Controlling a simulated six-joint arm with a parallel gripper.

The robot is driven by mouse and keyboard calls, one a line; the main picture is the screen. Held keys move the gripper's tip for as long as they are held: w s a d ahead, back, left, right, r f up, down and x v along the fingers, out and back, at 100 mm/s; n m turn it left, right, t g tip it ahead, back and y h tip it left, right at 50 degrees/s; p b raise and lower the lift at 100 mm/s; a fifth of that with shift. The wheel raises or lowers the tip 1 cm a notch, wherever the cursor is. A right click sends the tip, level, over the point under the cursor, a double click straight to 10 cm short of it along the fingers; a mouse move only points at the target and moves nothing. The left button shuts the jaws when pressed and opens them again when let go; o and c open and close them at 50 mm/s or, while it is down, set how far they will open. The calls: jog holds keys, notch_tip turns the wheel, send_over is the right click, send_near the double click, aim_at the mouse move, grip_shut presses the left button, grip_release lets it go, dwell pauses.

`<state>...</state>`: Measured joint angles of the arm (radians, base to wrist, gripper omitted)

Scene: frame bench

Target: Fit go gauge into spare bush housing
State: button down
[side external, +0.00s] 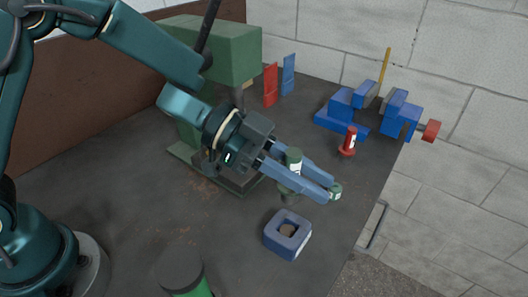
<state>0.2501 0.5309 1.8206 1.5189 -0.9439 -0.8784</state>
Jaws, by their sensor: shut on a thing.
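Most of that piece is hidden by the fingers. A blue square housing block (272,240) with a round hole sits on the bench below and left of the fingertips, apart from them. A green cylinder with a white label (293,160) shows upright behind the fingers, partly hidden; I cannot tell if it touches them.
A red flanged plug (348,141) stands at right, before a blue vise (341,105) with a red knob (431,131). A green press (235,55) stands behind my arm. A dark-capped green bottle (180,272) is in front. Bench around the housing is clear; the edge lies right.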

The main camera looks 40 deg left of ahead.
aim_at(295, 202)
jog(key=shift+s+d+g, duration=0.25)
jog(key=shift+g, duration=0.05)
jog(key=shift+f, duration=2.9)
jog(key=shift+f, duration=1.05)
jog(key=c, duration=0.6)
grip_release()
jog(key=shift+v, duration=2.6)
